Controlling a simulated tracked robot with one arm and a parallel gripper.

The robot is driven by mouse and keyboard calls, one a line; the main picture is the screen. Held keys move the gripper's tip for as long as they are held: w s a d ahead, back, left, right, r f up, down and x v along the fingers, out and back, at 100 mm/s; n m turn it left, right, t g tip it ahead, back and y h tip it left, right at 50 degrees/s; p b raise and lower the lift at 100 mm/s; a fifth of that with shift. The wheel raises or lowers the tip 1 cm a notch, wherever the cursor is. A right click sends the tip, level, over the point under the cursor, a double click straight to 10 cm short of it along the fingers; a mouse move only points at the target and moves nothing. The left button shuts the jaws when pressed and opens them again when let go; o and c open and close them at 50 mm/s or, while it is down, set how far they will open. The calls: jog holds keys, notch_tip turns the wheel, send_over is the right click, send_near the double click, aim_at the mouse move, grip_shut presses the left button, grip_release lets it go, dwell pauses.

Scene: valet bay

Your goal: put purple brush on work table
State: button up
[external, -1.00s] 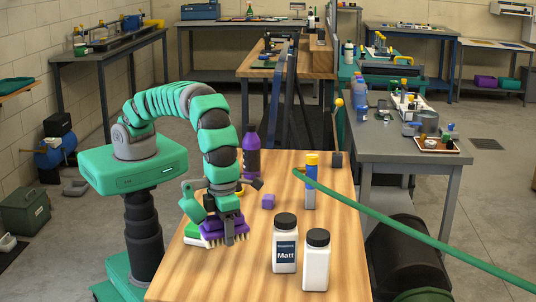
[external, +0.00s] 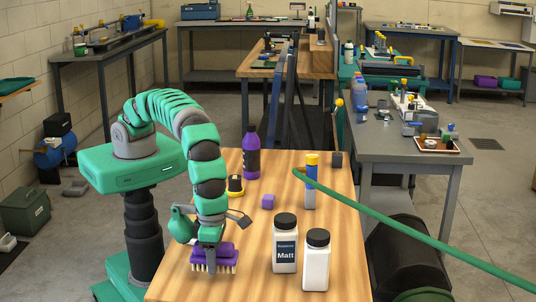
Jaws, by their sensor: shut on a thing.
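The purple brush (external: 228,252) shows in the external view, over the near left part of the wooden work table (external: 200,287). Its pale bristles point down. My gripper (external: 211,258) is shut on the brush from above; one grey finger shows in front of it. I cannot tell whether the bristles touch the tabletop or hang just above it. My wrist hides part of the table behind the brush.
Two white bottles, one labelled (external: 285,245) and one plain (external: 316,262), stand right of the brush. A purple cube (external: 268,202), yellow-capped bottle (external: 311,185), purple bottle (external: 252,155) and yellow-black item (external: 236,187) are farther back. A green hose (external: 400,222) crosses the right side.

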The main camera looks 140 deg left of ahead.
notch_tip(320, 180, down, 4)
jog(key=shift+r, duration=0.25)
jog(key=o, duration=1)
jog(key=shift+o, duration=0.2)
jog(key=shift+r, duration=0.1)
notch_tip(320, 180, up, 12)
jog(key=shift+p, duration=0.35)
